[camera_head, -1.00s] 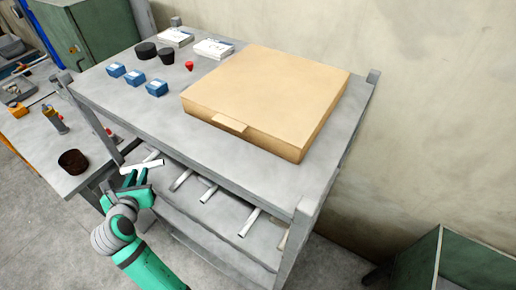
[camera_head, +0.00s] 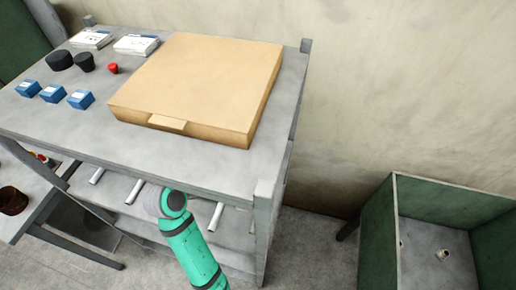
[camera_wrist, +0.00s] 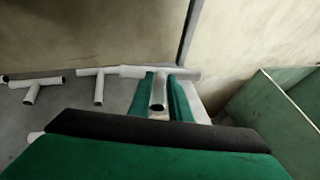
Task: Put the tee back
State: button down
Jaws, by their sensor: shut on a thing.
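In the wrist view, my gripper (camera_wrist: 162,98) has its green fingers closed on a white pipe tee (camera_wrist: 158,92). The tee's stem points toward the camera with its open end showing, and its crossbar lies across beyond the fingers. Other white tees lie to the left on the grey lower shelf: one at the far left (camera_wrist: 32,86) and one nearer (camera_wrist: 98,88). The held tee's crossbar appears close to the nearer one; I cannot tell if they touch. In the head view my gripper is hidden at the shelf, and white pipe ends (camera_head: 134,192) show under the tabletop.
A cardboard box (camera_head: 200,85) sits on the upper top (camera_head: 60,135), with blue boxes (camera_head: 53,93) and black cups (camera_head: 60,61) to its left. A shelf post (camera_head: 264,225) stands right of my arm. An open green bin (camera_head: 378,235) stands at right with small things inside.

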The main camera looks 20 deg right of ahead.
jog(key=shift+m+g+h, duration=0.5)
jog(key=shift+m+g, duration=0.1)
jog(key=shift+m, duration=0.1)
jog(key=x, duration=0.5)
jog(key=a+f+x, duration=0.1)
jog(key=x, duration=0.5)
jog(key=f+x, duration=0.1)
jog(key=x, duration=0.4)
jog(key=shift+w+a+f, duration=0.15)
jog(key=shift+w+f, duration=0.1)
jog(key=shift+w, duration=0.15)
jog(key=shift+w+f, duration=0.25)
jog(key=shift+f, duration=0.1)
jog(key=shift+d+f, duration=0.2)
jog(key=shift+f, duration=1.45)
jog(key=c, duration=1.6)
grip_release()
jog(key=shift+c, duration=0.2)
